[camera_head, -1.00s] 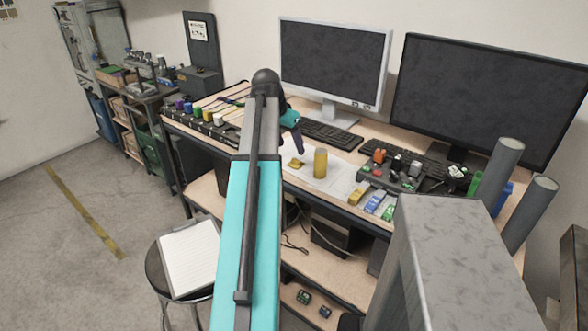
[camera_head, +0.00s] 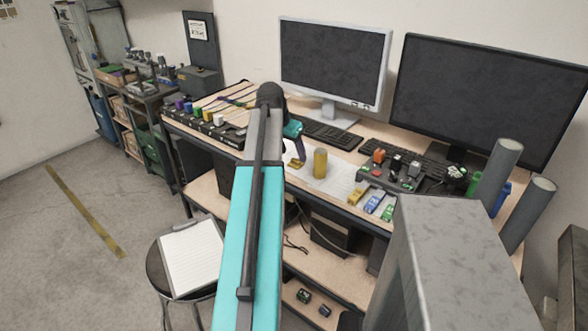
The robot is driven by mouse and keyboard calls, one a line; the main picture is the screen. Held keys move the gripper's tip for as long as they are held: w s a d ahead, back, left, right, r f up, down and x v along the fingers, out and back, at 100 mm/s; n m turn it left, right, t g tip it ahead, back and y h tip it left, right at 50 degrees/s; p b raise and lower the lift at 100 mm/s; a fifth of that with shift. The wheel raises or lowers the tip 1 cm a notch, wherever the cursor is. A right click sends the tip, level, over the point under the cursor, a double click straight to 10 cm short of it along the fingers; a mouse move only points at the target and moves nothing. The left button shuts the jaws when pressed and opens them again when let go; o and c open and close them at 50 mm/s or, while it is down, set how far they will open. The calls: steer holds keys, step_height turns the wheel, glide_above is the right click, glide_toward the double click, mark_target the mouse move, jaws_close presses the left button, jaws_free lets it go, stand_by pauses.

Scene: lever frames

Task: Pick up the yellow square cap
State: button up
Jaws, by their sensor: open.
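A small yellow square cap (camera_head: 296,163) lies on a white sheet on the desk, left of an upright yellow cylinder (camera_head: 320,163). My gripper (camera_head: 300,157) points down just above and beside the cap, its dark finger close to it. The fingers are small here and partly hidden by my arm. I cannot tell whether they touch the cap. My gripper is open and the cap still rests on the sheet.
Yellow, blue and green blocks (camera_head: 374,203) lie along the desk's front edge. A dark board with coloured parts (camera_head: 392,171) stands to the right. A keyboard (camera_head: 331,134) and two monitors (camera_head: 333,62) are behind. A row of coloured pieces (camera_head: 205,116) is at left.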

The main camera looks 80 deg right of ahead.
mark_target(295, 160)
steer(key=shift+p+x, duration=0.4)
steer(key=shift+x, duration=1.55)
steer(key=c, duration=1.1)
